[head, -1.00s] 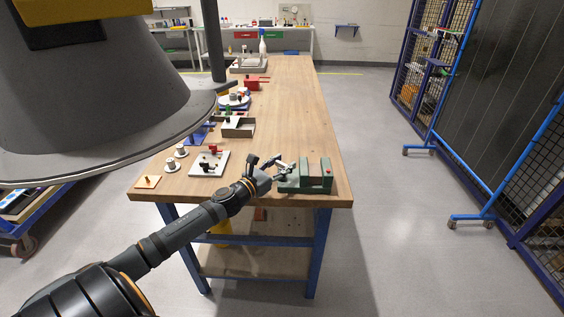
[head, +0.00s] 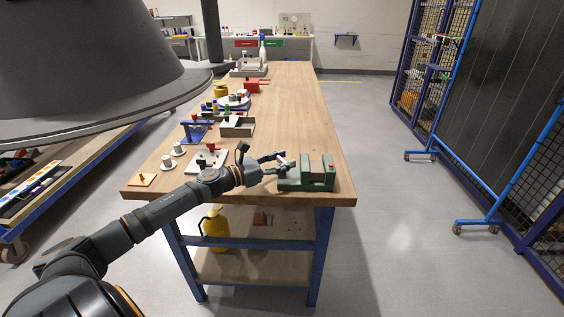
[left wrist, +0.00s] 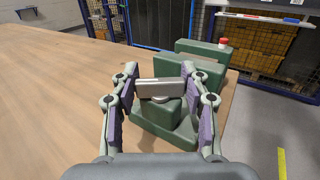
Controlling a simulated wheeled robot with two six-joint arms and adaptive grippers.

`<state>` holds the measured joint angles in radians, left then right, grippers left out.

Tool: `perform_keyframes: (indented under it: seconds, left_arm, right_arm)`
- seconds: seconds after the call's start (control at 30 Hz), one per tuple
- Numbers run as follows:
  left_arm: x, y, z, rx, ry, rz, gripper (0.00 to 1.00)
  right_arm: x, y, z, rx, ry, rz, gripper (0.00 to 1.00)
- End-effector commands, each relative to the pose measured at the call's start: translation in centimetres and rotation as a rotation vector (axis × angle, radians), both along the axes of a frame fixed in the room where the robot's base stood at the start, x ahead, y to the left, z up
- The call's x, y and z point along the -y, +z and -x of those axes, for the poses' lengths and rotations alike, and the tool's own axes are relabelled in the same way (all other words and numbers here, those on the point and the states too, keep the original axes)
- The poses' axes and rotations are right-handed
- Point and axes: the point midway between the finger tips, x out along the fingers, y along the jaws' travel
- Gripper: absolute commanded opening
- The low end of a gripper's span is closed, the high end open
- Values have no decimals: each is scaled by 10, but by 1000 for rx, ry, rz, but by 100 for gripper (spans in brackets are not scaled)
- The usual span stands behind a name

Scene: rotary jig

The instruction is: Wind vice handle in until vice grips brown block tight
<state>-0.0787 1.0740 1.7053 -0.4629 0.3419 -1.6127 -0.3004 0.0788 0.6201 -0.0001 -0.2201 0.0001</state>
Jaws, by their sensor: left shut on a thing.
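The green vice (head: 306,182) stands on the near right part of the wooden workbench. A brownish block (head: 316,166) shows between its jaws; whether both jaws press on it I cannot tell. A red knob (left wrist: 224,42) is on the vice's far end. The vice handle (left wrist: 160,88) is a light grey bar, lying crosswise in front of the vice in the left wrist view. My left gripper (head: 277,163) is at the vice's left end, shut on the handle, with a purple-padded finger at each end of the bar. My right gripper is not in view.
The workbench (head: 290,110) is clear behind and right of the vice. Left of it are a white plate with a red-topped fixture (head: 208,159), grey round parts (head: 172,155), an open tray (head: 238,127) and a blue stand (head: 195,130). The bench's edge is close by the vice.

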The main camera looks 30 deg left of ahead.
Motion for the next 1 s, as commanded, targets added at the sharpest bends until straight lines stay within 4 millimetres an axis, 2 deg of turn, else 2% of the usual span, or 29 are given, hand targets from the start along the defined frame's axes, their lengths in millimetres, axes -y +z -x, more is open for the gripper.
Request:
perform_keyframes:
  seconds: [0.1,0.13,0.2,0.47,0.63,0.83,0.97,1.0]
  left_arm:
    - [0,0,0,-1,1,0,14]
    - [0,0,0,-1,1,0,49]
    - [0,0,0,0,1,0,57]
    - [0,0,0,0,1,0,57]
    - [2,5,0,1,54,6,57]
    - [2,11,0,4,276,14,57]
    - [3,3,0,0,434,13,57]
    - [3,-3,0,3,483,11,57]
  right_arm:
    - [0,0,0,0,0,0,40]
    - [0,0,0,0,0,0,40]
    - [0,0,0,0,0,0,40]
    - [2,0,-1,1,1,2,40]
    - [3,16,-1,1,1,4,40]
    - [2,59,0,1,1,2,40]
    - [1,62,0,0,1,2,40]
    - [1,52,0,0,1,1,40]
